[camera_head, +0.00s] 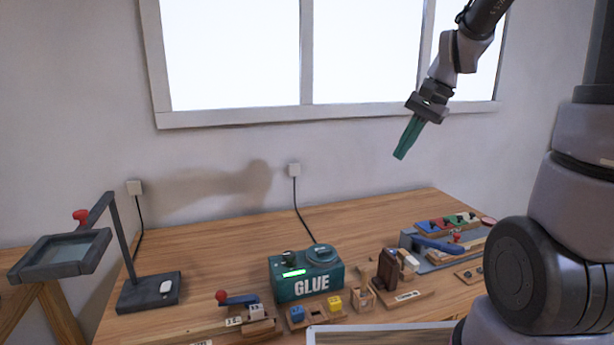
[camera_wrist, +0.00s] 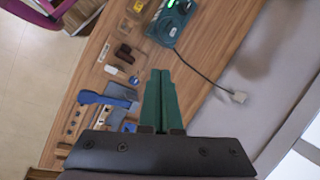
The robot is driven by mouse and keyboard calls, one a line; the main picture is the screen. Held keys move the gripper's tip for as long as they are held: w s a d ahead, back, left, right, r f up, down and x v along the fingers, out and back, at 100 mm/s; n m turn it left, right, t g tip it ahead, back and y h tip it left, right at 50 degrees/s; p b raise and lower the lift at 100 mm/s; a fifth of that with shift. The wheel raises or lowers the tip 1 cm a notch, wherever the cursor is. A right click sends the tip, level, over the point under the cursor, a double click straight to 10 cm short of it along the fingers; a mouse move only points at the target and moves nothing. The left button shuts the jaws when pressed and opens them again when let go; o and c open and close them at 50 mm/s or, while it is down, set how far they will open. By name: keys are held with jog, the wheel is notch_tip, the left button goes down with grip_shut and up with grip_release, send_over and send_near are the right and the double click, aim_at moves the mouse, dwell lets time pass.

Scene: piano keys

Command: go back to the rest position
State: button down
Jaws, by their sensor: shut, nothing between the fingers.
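My gripper (camera_head: 402,152) hangs in the air in front of the wall below the window, well above the back right of the wooden workbench. Its green fingers point down and to the left in the head view. In the wrist view my gripper (camera_wrist: 160,75) has its two green fingers side by side and pressed together, with nothing between them. No piano keys can be made out for certain; small coloured blocks (camera_head: 455,222) sit in a row at the bench's back right.
A teal GLUE box (camera_head: 306,275) stands mid-bench with a cable to a wall socket (camera_head: 294,169). A magnifier stand (camera_head: 148,291) is at the left. A blue-handled tool (camera_head: 437,246) lies at the right. The window (camera_head: 235,55) is behind. Air around the gripper is clear.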

jog(key=s+d+r+n+t+h, duration=0.2)
jog(key=s+r+n+t, duration=0.2)
jog(key=s+r, duration=0.5)
jog(key=s+t, duration=0.1)
jog(key=s, duration=0.3)
jog(key=shift+s+d+r+t+h, duration=0.3)
jog(key=shift+d+r+t, duration=0.05)
jog(key=shift+r+t, duration=0.05)
jog(key=c, duration=1.5)
grip_release()
jog(key=shift+c, duration=0.2)
